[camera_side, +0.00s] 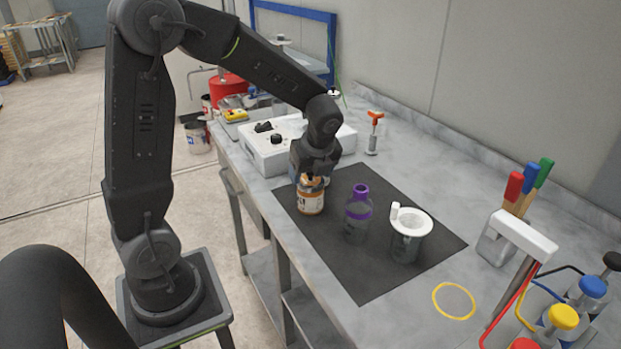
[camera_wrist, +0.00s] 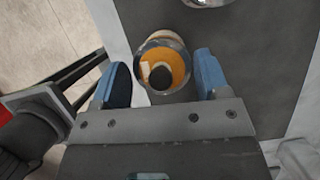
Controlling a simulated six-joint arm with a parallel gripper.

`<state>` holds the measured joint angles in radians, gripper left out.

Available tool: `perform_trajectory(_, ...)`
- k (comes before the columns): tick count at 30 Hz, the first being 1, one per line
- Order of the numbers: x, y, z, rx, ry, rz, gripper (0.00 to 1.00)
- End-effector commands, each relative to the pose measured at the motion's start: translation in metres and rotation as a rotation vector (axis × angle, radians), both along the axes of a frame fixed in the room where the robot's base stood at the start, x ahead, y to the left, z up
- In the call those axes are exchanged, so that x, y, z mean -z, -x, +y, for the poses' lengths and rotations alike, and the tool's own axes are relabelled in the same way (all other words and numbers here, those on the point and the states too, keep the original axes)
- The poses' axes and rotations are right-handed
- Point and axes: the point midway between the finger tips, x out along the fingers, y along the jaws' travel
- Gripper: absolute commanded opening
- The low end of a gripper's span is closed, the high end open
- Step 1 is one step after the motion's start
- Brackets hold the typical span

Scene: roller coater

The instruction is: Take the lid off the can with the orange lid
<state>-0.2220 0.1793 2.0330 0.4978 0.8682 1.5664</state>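The can with the orange lid (camera_side: 311,199) stands upright on the dark mat near its left corner. In the wrist view, the orange lid (camera_wrist: 179,62) is seen from above, with a dark round knob in its middle and a pale patch beside it. My gripper (camera_side: 313,177) is over the can, pointing down. In the wrist view, the two blue fingers of my gripper (camera_wrist: 162,77) are spread apart, one on each side of the can's near part, with gaps visible. The fingertips are partly hidden in the side view.
A bottle with a purple collar (camera_side: 358,206) and a dark cup with a white rim (camera_side: 408,240) stand on the mat (camera_side: 378,283) to the right. A white device (camera_side: 264,150) sits close behind the gripper. A yellow ring (camera_side: 454,301) marks bare table at front right.

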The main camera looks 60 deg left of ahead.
Motion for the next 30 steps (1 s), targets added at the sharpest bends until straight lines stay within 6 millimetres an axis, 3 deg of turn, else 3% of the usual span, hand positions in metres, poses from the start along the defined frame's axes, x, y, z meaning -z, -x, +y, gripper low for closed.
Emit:
perform_trajectory(9,0.000,0.000,0.000,0.000,0.000,0.000,0.38)
perform_trajectory(20,-0.006,-0.001,0.000,0.001,-0.001,-0.002,0.37)
perform_trajectory(28,-0.044,-0.001,0.000,0.000,-0.002,-0.008,0.37)
perform_trajectory(30,-0.052,0.012,0.012,-0.007,-0.002,-0.005,0.37)
